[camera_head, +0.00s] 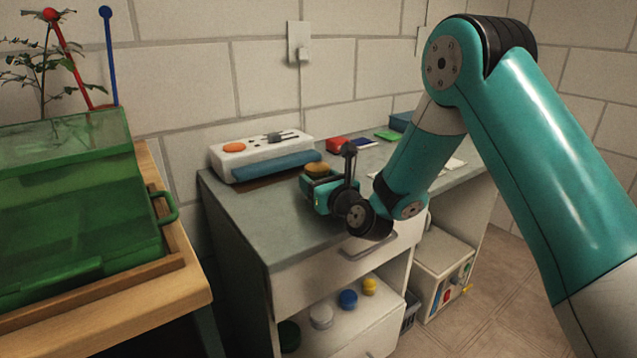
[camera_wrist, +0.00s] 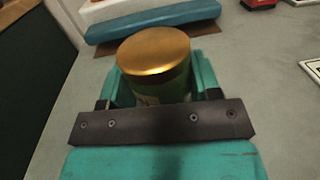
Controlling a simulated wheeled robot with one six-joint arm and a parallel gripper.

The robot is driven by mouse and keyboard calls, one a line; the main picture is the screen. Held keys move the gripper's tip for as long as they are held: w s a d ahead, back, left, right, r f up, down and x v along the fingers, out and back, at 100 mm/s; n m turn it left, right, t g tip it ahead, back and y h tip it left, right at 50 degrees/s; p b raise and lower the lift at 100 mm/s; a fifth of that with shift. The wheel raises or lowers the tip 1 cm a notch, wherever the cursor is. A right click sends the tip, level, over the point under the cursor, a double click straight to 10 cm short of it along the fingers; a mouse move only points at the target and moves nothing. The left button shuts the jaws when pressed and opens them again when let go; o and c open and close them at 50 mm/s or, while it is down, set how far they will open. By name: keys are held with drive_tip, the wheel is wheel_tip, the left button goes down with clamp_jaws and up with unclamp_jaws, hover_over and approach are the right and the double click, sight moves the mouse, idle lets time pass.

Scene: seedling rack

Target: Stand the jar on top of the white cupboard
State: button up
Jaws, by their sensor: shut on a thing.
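The jar (camera_wrist: 158,62) has a gold lid and a green body and stands upright between the fingers of my gripper (camera_wrist: 160,82). In the head view its lid (camera_head: 317,169) shows just above my gripper (camera_head: 318,188), over the grey worktop. My gripper is shut on the jar. The lower part of the jar is hidden by the gripper, so I cannot tell whether it touches the worktop. A white cupboard (camera_head: 441,260) stands low on the floor at the right, partly under the worktop, with small coloured items on its side.
A white device with an orange button (camera_head: 262,152) and a blue roll (camera_head: 277,166) lie at the back of the worktop (camera_head: 240,218). Several lidded jars stand on the shelf below (camera_head: 345,325). A green case (camera_head: 75,220) sits on a wooden bench (camera_head: 150,305) at left.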

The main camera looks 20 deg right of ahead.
drive_tip(key=o, duration=1.1)
drive_tip(key=shift+f, duration=0.1)
drive_tip(key=shift+c, duration=0.2)
